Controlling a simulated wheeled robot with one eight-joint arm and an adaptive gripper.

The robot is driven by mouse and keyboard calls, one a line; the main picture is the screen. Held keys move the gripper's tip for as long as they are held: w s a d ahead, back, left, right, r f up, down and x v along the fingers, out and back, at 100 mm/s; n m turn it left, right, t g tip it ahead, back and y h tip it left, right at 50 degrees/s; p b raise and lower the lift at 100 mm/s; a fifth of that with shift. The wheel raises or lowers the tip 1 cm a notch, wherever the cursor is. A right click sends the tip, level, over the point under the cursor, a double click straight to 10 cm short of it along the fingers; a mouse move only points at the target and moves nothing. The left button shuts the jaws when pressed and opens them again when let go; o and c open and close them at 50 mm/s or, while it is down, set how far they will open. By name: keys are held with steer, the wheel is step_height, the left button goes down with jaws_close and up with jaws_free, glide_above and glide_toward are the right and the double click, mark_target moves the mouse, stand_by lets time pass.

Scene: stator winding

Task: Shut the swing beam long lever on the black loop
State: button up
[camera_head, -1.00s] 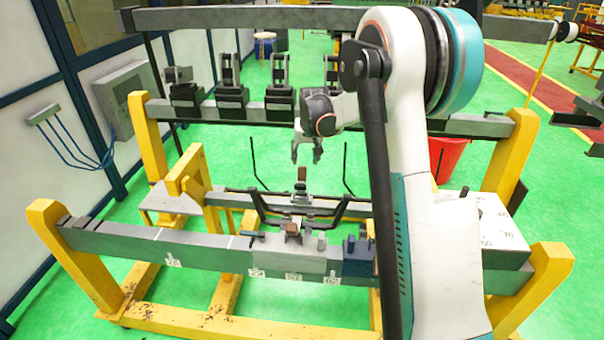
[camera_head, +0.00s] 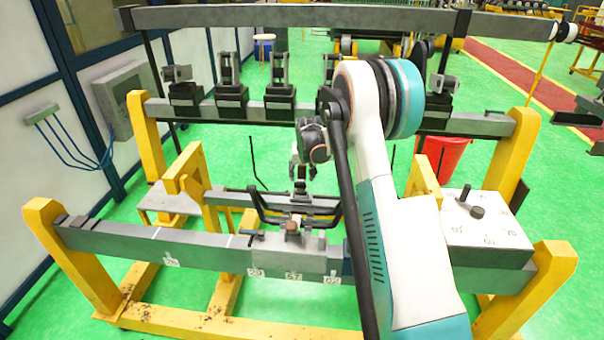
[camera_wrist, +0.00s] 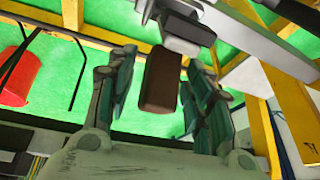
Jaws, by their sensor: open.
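A lever with a brown grip (camera_wrist: 160,78) stands up in the middle of the rig; in the wrist view its grip lies between my fingers. I take it for the long lever. My gripper (camera_wrist: 160,95) is open, one finger on each side of the brown grip, with a gap on both sides. In the head view my gripper (camera_head: 302,172) points down over the middle of the swing beam (camera_head: 236,199), and its fingers hide most of the lever. The black loop (camera_head: 268,217) spans the beam's middle, just in front of and below my gripper.
Thin black rods (camera_head: 254,165) rise beside the beam. A grey front rail (camera_head: 120,238) carries clamps and number tags. A box with a knob (camera_head: 477,212) stands at the right. A red bucket (camera_head: 446,155) is behind. A back rail (camera_head: 320,113) holds several black clamps.

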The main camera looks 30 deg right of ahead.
mark_target(300, 184)
jaws_close()
steer(key=shift+s+a, duration=0.1)
steer(key=s+a+t+h+b, duration=0.1)
steer(key=b, duration=0.1)
steer(key=s+t+h+b, duration=0.1)
steer(key=t+b, duration=0.1)
steer(key=shift+s+a+f+t+b, duration=0.1)
steer(key=shift+s+a+t+b, duration=0.1)
steer(key=shift+a+t+b, duration=0.15)
steer(key=s+t+h+b, duration=0.1)
steer(key=b, duration=0.1)
steer(key=s+a+t+h+b, duration=0.1)
steer(key=t+b, duration=0.1)
steer(key=shift+a+f+n, duration=0.2)
steer(key=shift+f+n, duration=0.1)
steer(key=shift+s+a+f+b, duration=0.3)
steer(key=shift+s+b, duration=0.2)
steer(key=shift+b, duration=0.15)
steer(key=shift+s+a+f+b, duration=0.25)
steer(key=shift+s+b, duration=0.2)
steer(key=shift+b, duration=0.15)
steer(key=shift+s+a+f+b, duration=0.25)
steer(key=shift+s+f+b, duration=0.15)
steer(key=shift+f+b, duration=0.1)
steer(key=shift+s+a+f+b, duration=0.25)
steer(key=shift+s+f+b, duration=0.1)
steer(key=shift+f+b, duration=0.15)
steer(key=shift+s+f, duration=0.1)
